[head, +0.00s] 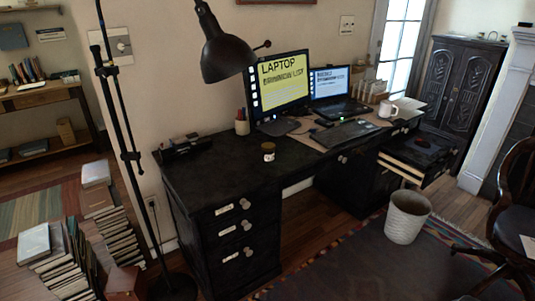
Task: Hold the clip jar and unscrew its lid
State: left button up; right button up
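A small jar (269,156) with a brown lid (268,147) and a pale label stands upright on the black desk (225,170), left of the monitor's front. The lid sits on top of the jar. It is too small to tell what is inside. Neither of my grippers shows in the head view, and nothing touches the jar.
A black floor lamp (225,50) leans over the desk's left part. A pencil cup (242,122), monitor (280,85), laptop (335,95) and white mug (387,109) stand behind. Book stacks (65,260) lie on the floor at left. A white bin (406,218) and chair (515,200) stand right.

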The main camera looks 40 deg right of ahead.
aim_at(269, 157)
jog(key=i+l+u, duration=0.15)
jog(key=l, duration=0.7)
jog(key=l+u, duration=0.1)
jog(key=l, duration=0.75)
jog(key=i+l+u, duration=0.15)
jog(key=l, duration=0.75)
